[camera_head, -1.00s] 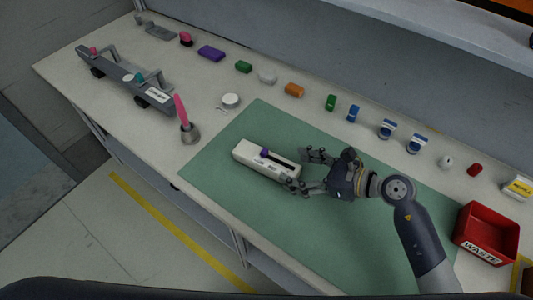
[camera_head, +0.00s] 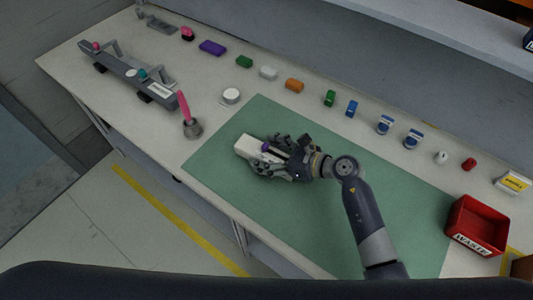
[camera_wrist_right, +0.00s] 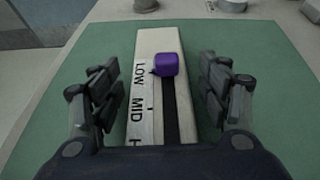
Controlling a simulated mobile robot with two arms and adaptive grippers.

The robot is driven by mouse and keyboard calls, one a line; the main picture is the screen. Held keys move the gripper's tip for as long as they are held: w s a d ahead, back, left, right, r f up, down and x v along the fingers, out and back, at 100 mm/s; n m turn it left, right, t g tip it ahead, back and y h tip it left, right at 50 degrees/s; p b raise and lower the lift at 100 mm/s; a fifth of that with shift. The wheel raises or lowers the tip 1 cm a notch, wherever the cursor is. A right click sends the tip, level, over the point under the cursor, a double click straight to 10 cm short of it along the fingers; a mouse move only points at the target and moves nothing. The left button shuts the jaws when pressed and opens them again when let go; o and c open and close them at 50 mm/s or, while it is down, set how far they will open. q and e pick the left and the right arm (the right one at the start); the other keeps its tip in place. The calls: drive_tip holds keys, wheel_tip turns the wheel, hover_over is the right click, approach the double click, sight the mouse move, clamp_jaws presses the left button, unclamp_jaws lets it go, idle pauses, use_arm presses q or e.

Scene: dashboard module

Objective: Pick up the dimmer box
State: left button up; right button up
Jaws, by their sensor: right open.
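The dimmer box is a long white box (camera_head: 247,147) with a dark slot, lying on the green mat (camera_head: 345,222). In the right wrist view the box (camera_wrist_right: 158,42) runs away from me, marked LOW and MID, with a purple slider knob (camera_wrist_right: 166,64) on its slot. My right gripper (camera_head: 272,156) is open over the box; in the right wrist view its fingers (camera_wrist_right: 158,90) stand on either side of the box, with gaps showing. The near end of the box is hidden by my gripper. My left gripper is not in view.
A red WASTE bin (camera_head: 477,226) stands at the right. Several coloured blocks line the back of the table. A grey rail fixture (camera_head: 128,75) is at the left. A small pot with a pink tool (camera_head: 192,128) stands beside the mat. The mat's front right is clear.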

drive_tip(key=shift+a+f, duration=0.1)
drive_tip(key=shift+a, duration=0.05)
drive_tip(key=c, duration=1.2)
drive_tip(key=shift+c, duration=0.2)
